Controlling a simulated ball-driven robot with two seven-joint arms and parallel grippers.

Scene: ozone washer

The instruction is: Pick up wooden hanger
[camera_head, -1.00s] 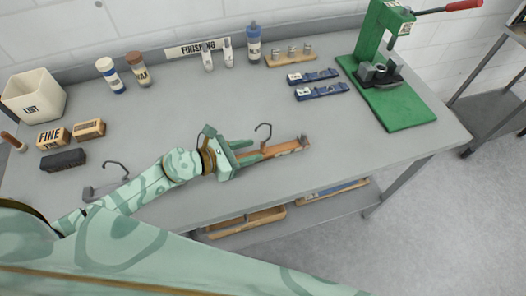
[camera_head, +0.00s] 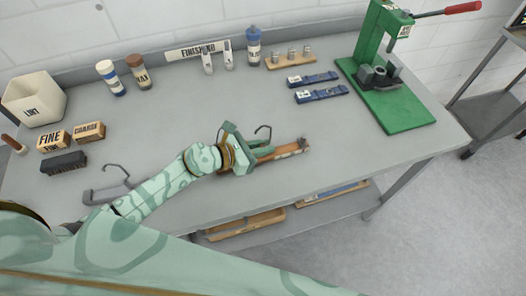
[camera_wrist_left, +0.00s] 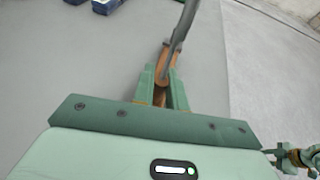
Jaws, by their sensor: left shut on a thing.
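The wooden hanger (camera_head: 290,148) is orange-brown with a dark wire hook and lies on the grey workbench, near its front edge in the head view. Its left part is hidden by my left gripper (camera_head: 264,151). In the left wrist view, the fingers of that gripper (camera_wrist_left: 163,92) are shut on the wooden hanger (camera_wrist_left: 165,66) near the base of its hook. The hook passes up in front of that camera. A green jointed part of mine, which looks like my right gripper (camera_wrist_left: 297,157), shows at the lower right edge there; its jaws are unclear.
A grey hanger (camera_head: 107,192) lies left, close to my left arm. Blue clamp-like tools (camera_head: 320,93) lie behind the wooden hanger, and a green press (camera_head: 385,75) stands at the right. The bench (camera_head: 195,115) is clear in the middle. Wooden trays (camera_head: 245,224) sit on the shelf below.

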